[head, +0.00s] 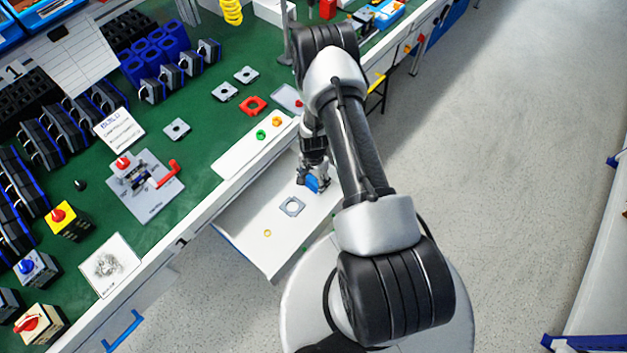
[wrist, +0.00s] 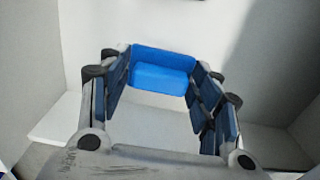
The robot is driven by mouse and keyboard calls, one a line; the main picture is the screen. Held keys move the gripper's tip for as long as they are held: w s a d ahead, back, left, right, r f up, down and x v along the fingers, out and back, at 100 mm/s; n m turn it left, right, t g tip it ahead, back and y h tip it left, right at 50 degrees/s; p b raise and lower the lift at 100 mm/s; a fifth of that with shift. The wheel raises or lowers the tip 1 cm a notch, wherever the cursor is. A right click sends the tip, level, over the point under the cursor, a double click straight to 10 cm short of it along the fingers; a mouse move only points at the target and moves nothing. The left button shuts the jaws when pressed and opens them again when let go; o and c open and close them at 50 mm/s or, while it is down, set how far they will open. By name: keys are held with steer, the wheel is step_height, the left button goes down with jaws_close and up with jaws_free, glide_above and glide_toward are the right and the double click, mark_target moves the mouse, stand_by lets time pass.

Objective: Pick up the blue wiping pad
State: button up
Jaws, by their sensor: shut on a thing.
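The blue wiping pad (wrist: 162,72) is between the fingertips of my gripper (wrist: 160,84) in the wrist view. The fingers are shut on its two sides. In the head view the pad (head: 318,184) shows as a small blue patch at the end of my gripper (head: 312,178), over the right part of the open white drawer (head: 245,229). I cannot tell whether the pad touches the drawer floor. My arm hides part of the drawer's right side.
In the drawer lie a grey square plate with a hole (head: 292,206) and a small yellow ring (head: 267,233). The green bench top (head: 205,135) beside it carries a clamp fixture (head: 140,185), switches and loose parts. The grey floor (head: 500,190) to the right is clear.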

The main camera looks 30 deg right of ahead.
mark_target(313, 179)
step_height(313, 179, up, 20)
steer(key=p, duration=0.5)
steer(key=shift+f, duration=0.2)
steer(key=o, duration=0.4)
steer(key=c, duration=0.4)
